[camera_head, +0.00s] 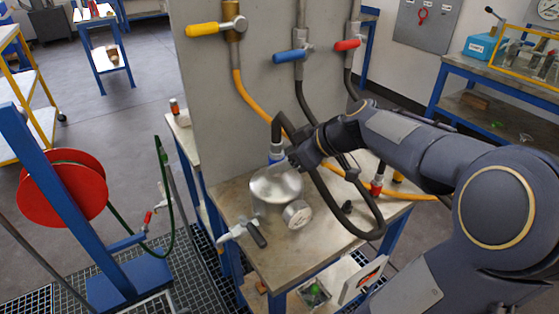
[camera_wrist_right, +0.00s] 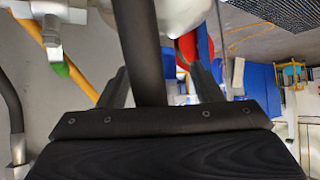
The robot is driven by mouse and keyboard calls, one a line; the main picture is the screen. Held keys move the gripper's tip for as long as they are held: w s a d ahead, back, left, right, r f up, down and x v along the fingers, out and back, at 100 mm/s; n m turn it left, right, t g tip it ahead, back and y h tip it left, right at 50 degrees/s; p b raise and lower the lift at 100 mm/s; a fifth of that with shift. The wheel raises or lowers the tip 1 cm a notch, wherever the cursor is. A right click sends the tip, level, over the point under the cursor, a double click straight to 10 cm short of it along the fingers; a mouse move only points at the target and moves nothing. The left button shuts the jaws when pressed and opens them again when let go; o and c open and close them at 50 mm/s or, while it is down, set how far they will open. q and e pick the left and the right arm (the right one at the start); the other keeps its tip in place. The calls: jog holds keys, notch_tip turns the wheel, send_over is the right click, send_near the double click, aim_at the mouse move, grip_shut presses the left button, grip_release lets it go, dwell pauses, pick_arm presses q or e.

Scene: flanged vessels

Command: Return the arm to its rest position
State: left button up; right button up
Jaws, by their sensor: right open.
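My right arm (camera_head: 400,135) reaches in from the right over the workbench. My right gripper (camera_head: 298,156) is beside the hose coupling with a blue band (camera_head: 276,153), above the silver flanged vessel (camera_head: 275,184). In the right wrist view its two fingers (camera_wrist_right: 160,80) are spread apart. A black hose (camera_wrist_right: 143,45) runs between them in the picture; whether it touches either finger I cannot tell. My left gripper is in neither view.
A panel (camera_head: 215,90) with yellow, blue and red valve handles stands behind the bench (camera_head: 285,250). A gauge (camera_head: 297,214) and black-handled valve (camera_head: 245,233) sit by the vessel. A black hose loop (camera_head: 350,228) hangs under my forearm. A red reel (camera_head: 65,190) stands left.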

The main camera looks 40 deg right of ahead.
jog(key=shift+v, duration=2.7)
